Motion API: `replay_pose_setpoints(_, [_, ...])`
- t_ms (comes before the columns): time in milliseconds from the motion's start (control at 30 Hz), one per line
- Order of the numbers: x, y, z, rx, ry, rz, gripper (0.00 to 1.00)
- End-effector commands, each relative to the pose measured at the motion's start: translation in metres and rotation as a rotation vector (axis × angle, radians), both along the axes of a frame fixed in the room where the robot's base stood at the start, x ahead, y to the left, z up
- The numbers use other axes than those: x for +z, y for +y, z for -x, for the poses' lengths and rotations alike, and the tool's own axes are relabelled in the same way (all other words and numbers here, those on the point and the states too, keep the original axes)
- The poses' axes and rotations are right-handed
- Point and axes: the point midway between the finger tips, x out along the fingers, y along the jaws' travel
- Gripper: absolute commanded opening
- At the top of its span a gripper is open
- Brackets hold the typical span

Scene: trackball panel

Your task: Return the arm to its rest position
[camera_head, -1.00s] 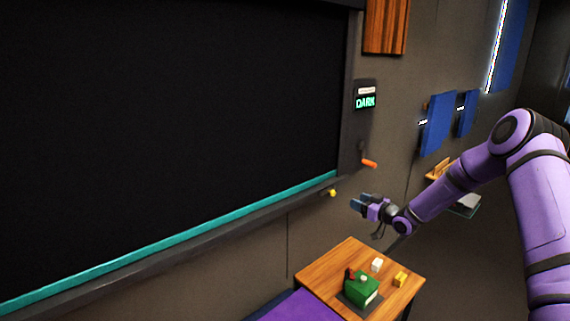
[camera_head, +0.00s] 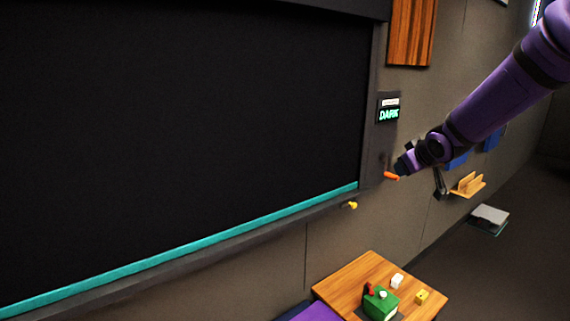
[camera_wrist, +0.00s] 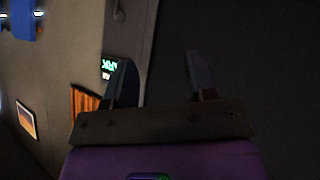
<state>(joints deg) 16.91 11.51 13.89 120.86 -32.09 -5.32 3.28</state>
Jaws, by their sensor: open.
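My purple arm (camera_head: 500,95) reaches in from the upper right in the head view. My gripper (camera_head: 402,168) is at its end, beside the dark window frame and close to the orange handle (camera_head: 391,176). I cannot tell from the picture whether it touches the handle. In the wrist view my gripper (camera_wrist: 158,80) has its two fingers spread apart with nothing between them.
A wooden rack (camera_head: 468,186) is on the right wall. Books (camera_head: 490,217) are lower right.

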Motion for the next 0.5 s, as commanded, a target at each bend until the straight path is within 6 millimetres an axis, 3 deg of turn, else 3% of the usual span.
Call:
replay_pose_setpoints(33, [0.014, 0.001, 0.016, -0.024, 0.009, 0.011, 0.51])
replay_pose_setpoints(200, [0.044, 0.001, 0.071, -0.117, 0.069, 0.026, 0.51])
replay_pose_setpoints(500, [0.08, 0.005, 0.18, -0.258, 0.179, -0.009, 0.51])
